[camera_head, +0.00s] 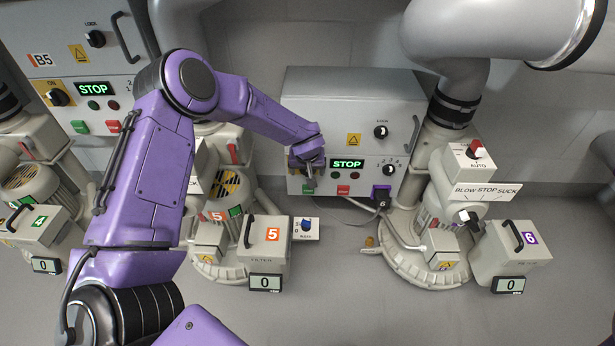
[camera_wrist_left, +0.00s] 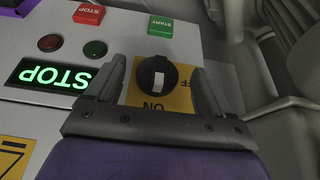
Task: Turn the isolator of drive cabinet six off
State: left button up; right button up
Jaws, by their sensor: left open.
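The grey drive cabinet (camera_head: 310,100) in the middle of the head view has a green-lit STOP display (camera_head: 347,163); its number is not readable. My left gripper (camera_head: 310,180) is at the left of its front and hides the isolator there. In the left wrist view the isolator (camera_wrist_left: 157,76) is a round black knob on a yellow plate (camera_wrist_left: 180,101). Its white mark points down the picture, towards the upside-down word ON. My left gripper (camera_wrist_left: 160,88) is open, with one finger on each side of the knob. Contact cannot be told. My right gripper is not in view.
Red (camera_wrist_left: 89,13) and green (camera_wrist_left: 160,26) buttons and two lamps sit near the isolator. Another cabinet (camera_head: 72,75), marked B5, stands at the left. Blower units with boxes marked 5 (camera_head: 265,235) and 6 (camera_head: 520,245) stand in front, with pipes above at the right.

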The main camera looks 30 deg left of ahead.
pick_arm(q)
jog(key=shift+x, duration=0.8)
jog(key=shift+c, duration=0.3)
